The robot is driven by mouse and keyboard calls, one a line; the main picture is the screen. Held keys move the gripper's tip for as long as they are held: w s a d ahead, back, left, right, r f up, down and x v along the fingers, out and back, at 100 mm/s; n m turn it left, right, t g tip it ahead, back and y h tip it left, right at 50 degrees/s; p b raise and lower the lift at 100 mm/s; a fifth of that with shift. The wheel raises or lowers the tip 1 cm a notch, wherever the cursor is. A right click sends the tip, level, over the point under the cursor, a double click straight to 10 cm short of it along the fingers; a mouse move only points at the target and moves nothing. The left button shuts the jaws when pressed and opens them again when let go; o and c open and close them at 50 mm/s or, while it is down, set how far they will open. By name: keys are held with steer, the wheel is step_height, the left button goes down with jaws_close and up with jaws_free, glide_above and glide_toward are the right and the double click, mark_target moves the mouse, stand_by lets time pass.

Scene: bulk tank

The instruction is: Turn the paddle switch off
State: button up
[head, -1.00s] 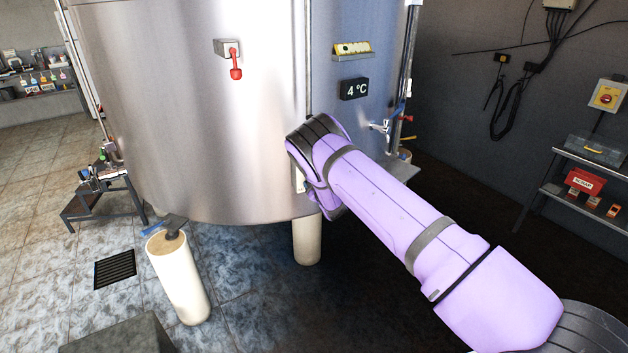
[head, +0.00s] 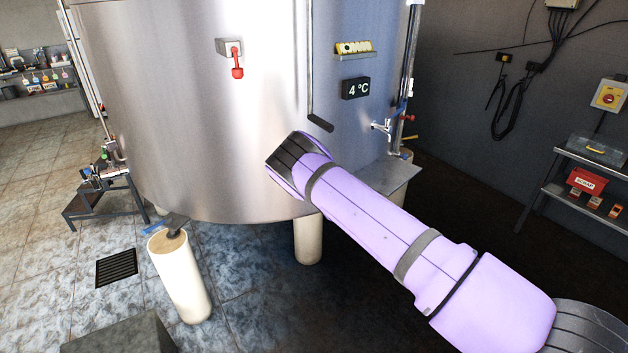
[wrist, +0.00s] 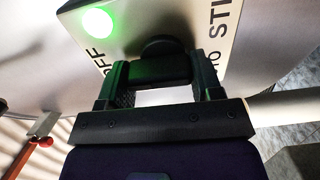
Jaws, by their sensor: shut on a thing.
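The paddle switch (wrist: 162,66) is black and sits on a pale plate (wrist: 205,22) in the wrist view. The plate carries the letters "OFF" at left, "STI" at right and a lit green lamp (wrist: 96,24). My gripper (wrist: 160,80) is shut on the paddle, one finger on each side of it. In the head view my arm's bent end hides the paddle, its plate and my gripper in front of the steel tank (head: 180,130).
A red-handled lever (head: 237,70), a rod with a black grip (head: 320,122), a "4 °C" display (head: 355,88) and a tap (head: 382,128) are on the tank. White legs (head: 307,240) stand below. A shelf (head: 575,190) stands at the right.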

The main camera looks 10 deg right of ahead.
steer(key=shift+f, duration=0.1)
stand_by(0.4)
steer(key=o, duration=0.9)
steer(key=s, duration=0.3)
steer(key=s+d, duration=0.1)
steer(key=s, duration=0.6)
steer(key=shift+s+d, duration=0.2)
steer(key=shift+s, duration=0.2)
